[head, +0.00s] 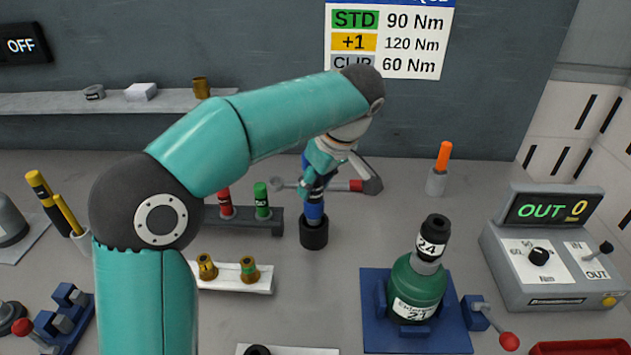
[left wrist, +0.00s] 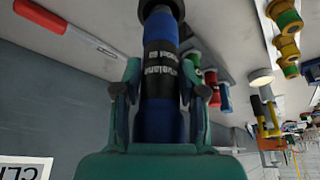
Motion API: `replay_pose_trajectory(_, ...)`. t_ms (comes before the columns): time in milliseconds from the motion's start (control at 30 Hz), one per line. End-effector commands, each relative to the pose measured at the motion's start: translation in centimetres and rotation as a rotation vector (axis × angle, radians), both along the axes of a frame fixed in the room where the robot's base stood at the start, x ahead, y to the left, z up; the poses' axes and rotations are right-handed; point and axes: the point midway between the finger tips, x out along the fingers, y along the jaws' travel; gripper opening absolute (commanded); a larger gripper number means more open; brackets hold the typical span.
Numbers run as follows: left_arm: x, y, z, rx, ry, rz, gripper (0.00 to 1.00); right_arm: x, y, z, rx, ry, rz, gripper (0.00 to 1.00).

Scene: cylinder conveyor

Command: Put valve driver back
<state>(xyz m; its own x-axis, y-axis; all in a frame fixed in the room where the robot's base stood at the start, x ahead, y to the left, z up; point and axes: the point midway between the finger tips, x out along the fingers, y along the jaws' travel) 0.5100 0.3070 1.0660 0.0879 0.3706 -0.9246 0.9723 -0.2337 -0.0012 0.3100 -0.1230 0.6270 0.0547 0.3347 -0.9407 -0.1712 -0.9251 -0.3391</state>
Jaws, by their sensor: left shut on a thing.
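The valve driver, a blue cylinder with a black label band (left wrist: 161,62), is between the fingers of my left gripper (left wrist: 160,85) in the left wrist view. The gripper is shut on it. In the head view its blue lower part (head: 314,213) shows upright below my left gripper (head: 318,180), above a wide black round piece (head: 314,235). I cannot tell whether that piece is the driver's end or a holder. My right gripper is not in view.
A dark rack (head: 245,221) with a red and a green driver stands just left of the valve driver. The green cylinder (head: 417,286) in a blue fixture (head: 372,310) and a control box (head: 555,285) stand to the right.

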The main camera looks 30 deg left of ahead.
Motion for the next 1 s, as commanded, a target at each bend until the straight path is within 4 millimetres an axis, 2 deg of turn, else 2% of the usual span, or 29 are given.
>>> replay_pose_trajectory(1000, 0.0, 0.0, -2.3, 0.001, -0.004, 0.001, 0.00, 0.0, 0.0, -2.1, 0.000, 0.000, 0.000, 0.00)
